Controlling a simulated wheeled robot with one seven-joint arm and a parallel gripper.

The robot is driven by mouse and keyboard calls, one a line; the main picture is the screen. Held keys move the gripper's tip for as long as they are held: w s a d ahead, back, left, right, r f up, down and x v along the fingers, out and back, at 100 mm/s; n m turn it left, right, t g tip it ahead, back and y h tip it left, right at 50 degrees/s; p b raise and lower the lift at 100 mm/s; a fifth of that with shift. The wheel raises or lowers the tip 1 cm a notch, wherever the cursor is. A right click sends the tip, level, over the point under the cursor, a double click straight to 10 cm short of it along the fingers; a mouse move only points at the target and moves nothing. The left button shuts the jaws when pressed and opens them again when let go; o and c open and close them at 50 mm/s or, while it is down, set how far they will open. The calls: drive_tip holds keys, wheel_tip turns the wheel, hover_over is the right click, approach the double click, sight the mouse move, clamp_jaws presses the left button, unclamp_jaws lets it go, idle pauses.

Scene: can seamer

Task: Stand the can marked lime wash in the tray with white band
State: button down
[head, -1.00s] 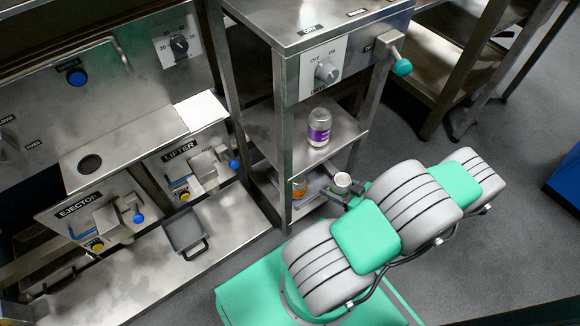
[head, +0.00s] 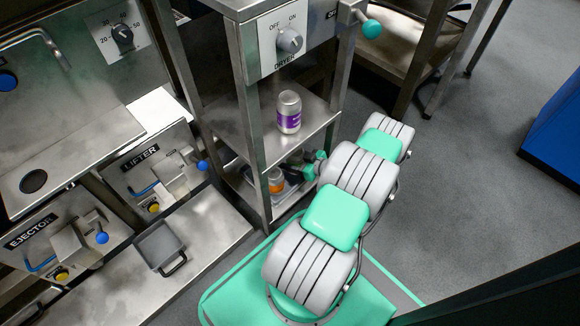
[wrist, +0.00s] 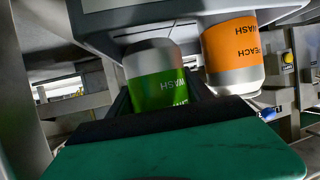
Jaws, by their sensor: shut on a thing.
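The lime wash can (wrist: 157,82), silver with a green label, is in my gripper (head: 309,166). In the wrist view its lettering is upside down, and a broad green finger with a dark pad crosses in front of it. In the head view my gripper is at the lower shelf of the dryer stand, and I cannot make out the lime can there. The orange peach wash can (wrist: 232,55) is close beside the lime can; it also shows in the head view (head: 276,186). I cannot make out a tray with a white band.
A purple-labelled can (head: 289,112) stands on the middle shelf (head: 315,118) above my gripper. Stand posts frame the lower shelf closely. A grey handled pan (head: 160,245) lies on the steel bench at left. A blue box (head: 555,125) is at far right, with open floor before it.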

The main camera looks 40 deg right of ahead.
drive_tip(key=f, duration=0.1)
drive_tip(key=f+b, duration=0.1)
drive_tip(key=f, duration=0.1)
drive_tip(key=shift+w+d+f, duration=0.1)
drive_tip(key=shift+w+f, duration=0.15)
drive_tip(key=shift+f, duration=0.1)
drive_tip(key=c, duration=0.7)
unclamp_jaws()
drive_tip(key=p+v, duration=0.3)
drive_tip(key=v, duration=0.9)
drive_tip(key=shift+p, duration=0.3)
drive_tip(key=shift+s, duration=0.15)
